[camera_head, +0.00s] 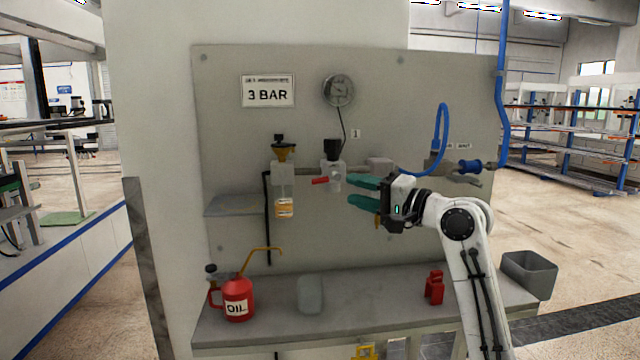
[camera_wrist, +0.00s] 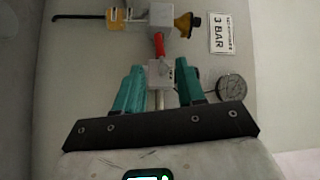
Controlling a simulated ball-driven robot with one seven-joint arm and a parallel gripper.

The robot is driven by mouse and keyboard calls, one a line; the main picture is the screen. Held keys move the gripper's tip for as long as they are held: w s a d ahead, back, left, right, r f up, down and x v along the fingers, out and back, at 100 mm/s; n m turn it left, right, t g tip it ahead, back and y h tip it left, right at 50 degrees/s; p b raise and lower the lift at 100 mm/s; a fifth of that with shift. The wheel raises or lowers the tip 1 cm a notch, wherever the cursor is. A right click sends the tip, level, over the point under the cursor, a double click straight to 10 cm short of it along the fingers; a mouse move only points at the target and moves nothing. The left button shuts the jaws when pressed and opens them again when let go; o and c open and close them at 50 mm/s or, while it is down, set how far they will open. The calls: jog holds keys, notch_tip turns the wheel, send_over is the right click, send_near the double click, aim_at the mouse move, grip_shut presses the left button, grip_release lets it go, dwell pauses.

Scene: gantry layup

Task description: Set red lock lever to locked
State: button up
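The red lock lever (camera_head: 320,181) sits on the pale valve body (camera_head: 333,172) under a black knob, mid-panel. It points left, roughly level, in the head view. In the wrist view the red lever (camera_wrist: 159,45) lies just beyond the fingertips, between their lines. My gripper (camera_head: 350,189) is to the right of the lever, with its green fingers pointing left at it. In the wrist view the fingers (camera_wrist: 161,75) are apart with a clear gap, and nothing is held. The valve body partly shows between the fingers there.
A filter bowl with amber liquid (camera_head: 284,206) hangs left of the valve. A gauge (camera_head: 338,90) and a 3 BAR sign (camera_head: 268,91) are above. A blue hose (camera_head: 440,135) loops at right.

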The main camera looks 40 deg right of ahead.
aim_at(323, 182)
jog(key=w, duration=0.3)
jog(key=w+a, duration=0.1)
jog(key=w, duration=0.2)
jog(key=w+a+p, duration=0.1)
jog(key=w, duration=0.3)
jog(key=shift+r, duration=0.25)
grip_shut()
